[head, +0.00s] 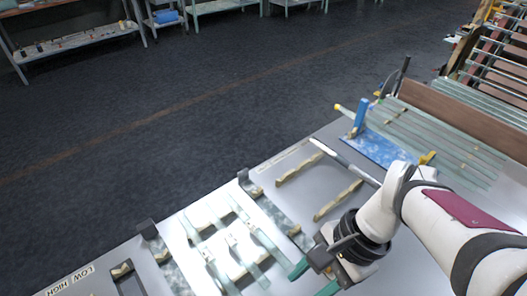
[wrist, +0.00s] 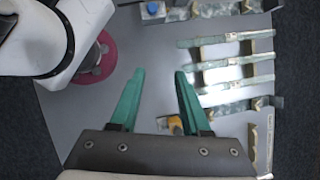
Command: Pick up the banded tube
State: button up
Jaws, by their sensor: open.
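Several pale green glass tubes lie side by side across wooden strips on the grey bench, left of my gripper in the head view. One of these tubes (head: 265,238) lies nearest my gripper, and light band-like marks show on more than one; I cannot tell surely which is the banded tube. In the wrist view tubes (wrist: 226,37) lie to the right of the fingers. My gripper (head: 313,280) has teal fingers, spread apart with nothing between them; they also show in the wrist view (wrist: 160,76). It is apart from the tubes.
Dark brackets (head: 147,229) stand at the rack's ends. A blue-mottled plate (head: 375,150) and long glass tubes (head: 455,140) are at the back right.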

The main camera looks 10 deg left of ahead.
jog(key=w+f+m+y, duration=0.4)
jog(key=w+m+y, duration=0.1)
jog(key=w+m, duration=0.45)
jog(key=m+t+y, duration=0.3)
jog(key=m+y, duration=0.1)
jog(key=m, duration=0.7)
send_near(253, 227)
jog(key=x, duration=0.3)
jog(key=f+x, duration=0.1)
jog(key=x, duration=0.3)
jog(key=shift+s+d+f, duration=0.1)
jog(key=shift+f, duration=0.05)
grip_shut()
